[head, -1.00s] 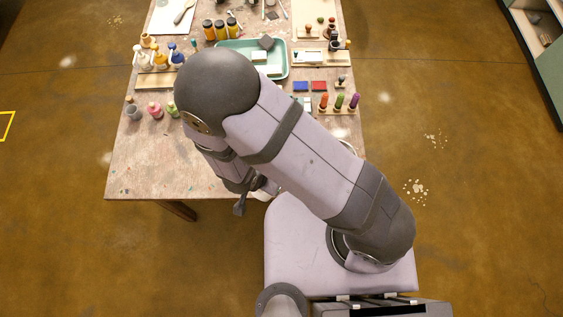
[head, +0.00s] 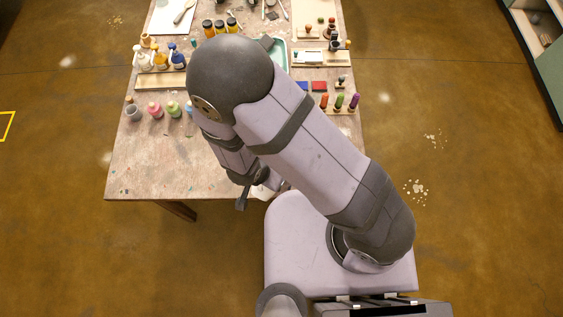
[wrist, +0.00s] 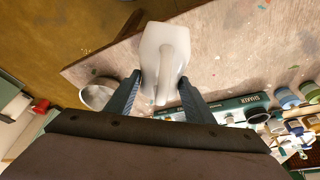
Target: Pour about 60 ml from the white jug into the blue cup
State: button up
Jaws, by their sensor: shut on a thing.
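The white jug (wrist: 165,48) is between the two dark fingers of my gripper (wrist: 160,88) in the wrist view, with its handle towards me. My gripper is shut on it. In the head view my gripper (head: 257,190) is at the table's front edge, and only a small white part of the jug (head: 262,192) shows beside it. I cannot tell how far the jug is tilted.
A round, pale vessel (wrist: 98,94) shows left of my gripper in the wrist view. The front-left table (head: 150,170) is clear.

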jog(key=shift+w+d+r+g+y+p, duration=0.15)
jog(key=shift+w+d+g+y+p, duration=0.1)
jog(key=shift+w+g+p, duration=0.15)
jog(key=shift+w+d+r+g+y+p, duration=0.1)
jog(key=shift+w+d+g+y+p, duration=0.05)
jog(key=shift+w+g+y+p, duration=0.15)
dwell(1.0)
jog(key=shift+s+a+f+b, duration=0.2)
jog(key=shift+f+b, duration=0.1)
jog(key=shift+b, duration=0.25)
jog(key=shift+s+a+f+t+h+b, duration=0.1)
jog(key=shift+s+a+t+h+b, duration=0.1)
jog(key=shift+s+t+h+b, duration=0.25)
jog(key=shift+s+a+t+h+p, duration=0.15)
jog(key=shift+s+t+h+p, duration=0.2)
jog(key=shift+t, duration=0.3)
jog(key=shift+w, duration=0.15)
jog(key=shift+f, duration=0.1)
